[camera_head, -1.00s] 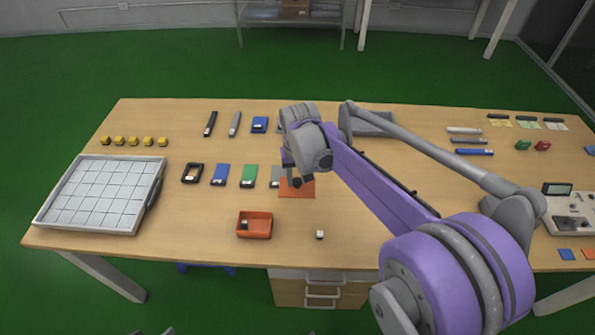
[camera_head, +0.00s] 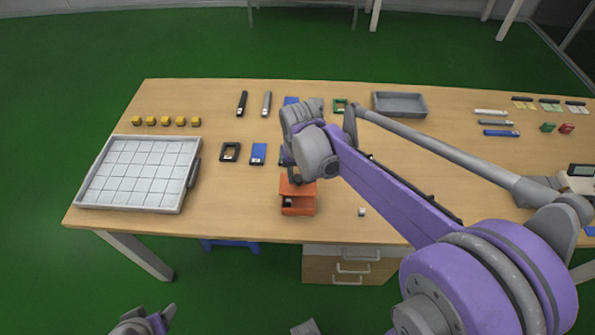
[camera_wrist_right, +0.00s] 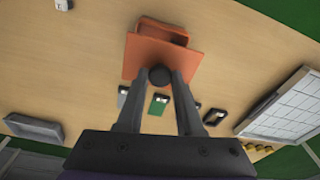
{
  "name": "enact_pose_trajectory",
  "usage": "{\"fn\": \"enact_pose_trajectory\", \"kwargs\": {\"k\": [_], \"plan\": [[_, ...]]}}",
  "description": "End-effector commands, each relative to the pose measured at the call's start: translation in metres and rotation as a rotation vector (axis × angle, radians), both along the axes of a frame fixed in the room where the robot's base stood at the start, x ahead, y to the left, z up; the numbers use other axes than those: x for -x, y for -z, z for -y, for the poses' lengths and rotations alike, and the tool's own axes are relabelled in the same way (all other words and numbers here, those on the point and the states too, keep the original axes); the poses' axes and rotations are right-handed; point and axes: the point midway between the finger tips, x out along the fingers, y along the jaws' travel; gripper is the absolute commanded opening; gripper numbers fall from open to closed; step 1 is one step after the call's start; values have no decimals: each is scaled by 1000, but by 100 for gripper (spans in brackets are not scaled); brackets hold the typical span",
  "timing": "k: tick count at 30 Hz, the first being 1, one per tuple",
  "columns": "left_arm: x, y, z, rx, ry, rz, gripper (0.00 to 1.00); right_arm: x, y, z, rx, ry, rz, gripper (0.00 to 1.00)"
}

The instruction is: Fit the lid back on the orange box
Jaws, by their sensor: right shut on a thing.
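The orange box (camera_head: 299,210) stands open near the table's front edge, with something small and dark inside it. My right gripper (camera_head: 296,180) is shut on the flat orange lid (camera_head: 294,189), which covers the back part of the box in the head view. In the right wrist view, the lid (camera_wrist_right: 148,58) is between the fingertips (camera_wrist_right: 160,76) and overlaps the box (camera_wrist_right: 165,30), leaving its far part uncovered. I cannot tell whether lid and box touch. Part of my left arm (camera_head: 143,322) shows at the bottom left; its jaws are not clear.
A blue card-like piece (camera_head: 258,153) and a black frame (camera_head: 230,151) lie left of my gripper. A grey tray (camera_head: 400,104) is behind.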

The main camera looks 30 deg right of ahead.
Motion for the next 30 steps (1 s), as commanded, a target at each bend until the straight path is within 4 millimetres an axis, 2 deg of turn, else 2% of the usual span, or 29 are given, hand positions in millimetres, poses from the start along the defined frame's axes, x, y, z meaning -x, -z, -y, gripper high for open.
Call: {"fn": "enact_pose_trajectory", "kwargs": {"k": [8, 21, 30], "plan": [[3, 11, 0, 0, 0, -5, 66, 1, 13, 0, 0, 0, -1, 0], [8, 41, 0, 0, 0, -16, 66, 0, 53, 0, 0, 0, -1, 0], [8, 44, 0, 0, 0, -17, 66, 0, 58, 0, 0, 0, 0, 0]]}}
